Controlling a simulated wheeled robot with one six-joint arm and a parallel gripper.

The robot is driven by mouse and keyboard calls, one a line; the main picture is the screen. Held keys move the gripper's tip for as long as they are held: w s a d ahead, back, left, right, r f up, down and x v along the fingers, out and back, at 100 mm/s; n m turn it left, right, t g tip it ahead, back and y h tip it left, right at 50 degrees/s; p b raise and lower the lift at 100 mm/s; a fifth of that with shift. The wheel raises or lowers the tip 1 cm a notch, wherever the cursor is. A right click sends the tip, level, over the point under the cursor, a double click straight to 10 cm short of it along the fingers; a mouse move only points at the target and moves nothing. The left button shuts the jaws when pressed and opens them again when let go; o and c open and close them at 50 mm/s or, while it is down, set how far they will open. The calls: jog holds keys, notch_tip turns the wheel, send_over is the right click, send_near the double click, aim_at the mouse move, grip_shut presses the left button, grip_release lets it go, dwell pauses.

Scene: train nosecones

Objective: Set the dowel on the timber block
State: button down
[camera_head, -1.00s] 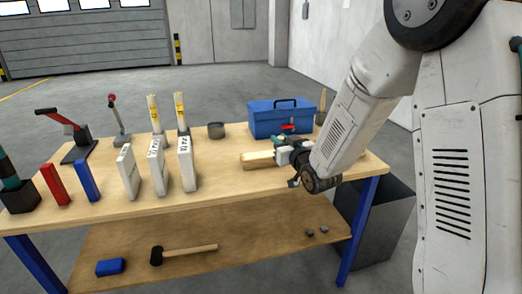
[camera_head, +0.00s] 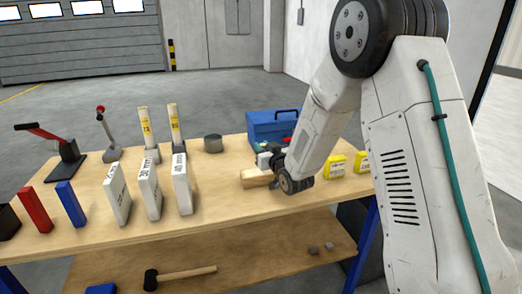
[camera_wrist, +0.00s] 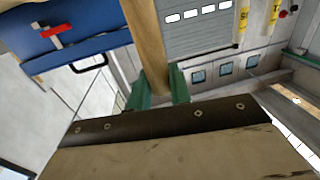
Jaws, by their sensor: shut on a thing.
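The dowel (camera_wrist: 146,40) is a pale wooden bar in the wrist view, running from between my green fingertips to the top edge. My gripper (camera_wrist: 158,88) is shut on it near one end. In the head view my gripper (camera_head: 266,158) is over the right part of the workbench, just above and behind a short pale timber block (camera_head: 256,179). The block lies on the bench top, its right end hidden by my wrist. I cannot make out the dowel in the head view, nor tell whether it touches the block.
A blue toolbox (camera_head: 268,127) stands close behind my gripper. Yellow boxes (camera_head: 336,166) stand to the right. Bare bench top (camera_head: 225,203) lies in front.

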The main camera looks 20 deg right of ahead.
jog(key=shift+f, duration=0.7)
jog(key=shift+f, duration=0.1)
jog(key=c, duration=1.3)
grip_release()
jog(key=shift+s, duration=0.1)
jog(key=s+d+r+g+h, duration=0.1)
jog(key=s+r+g, duration=0.2)
jog(key=s, duration=1.3)
jog(key=s+d+r+m+g+h, duration=0.1)
jog(key=s+r+g, duration=0.3)
jog(key=s, duration=1.2)
jog(key=s+d+r+g, duration=0.1)
jog(key=s+r+g, duration=0.3)
jog(key=s+g, duration=0.5)
jog(key=shift+s+d+r+m+g+h, duration=0.1)
jog(key=shift+s+m+g+h, duration=0.1)
jog(key=shift+s, duration=1.75)
jog(key=shift+s+m+g+h, duration=0.1)
jog(key=shift+s+m+h, duration=0.1)
jog(key=shift+s, duration=1.7)
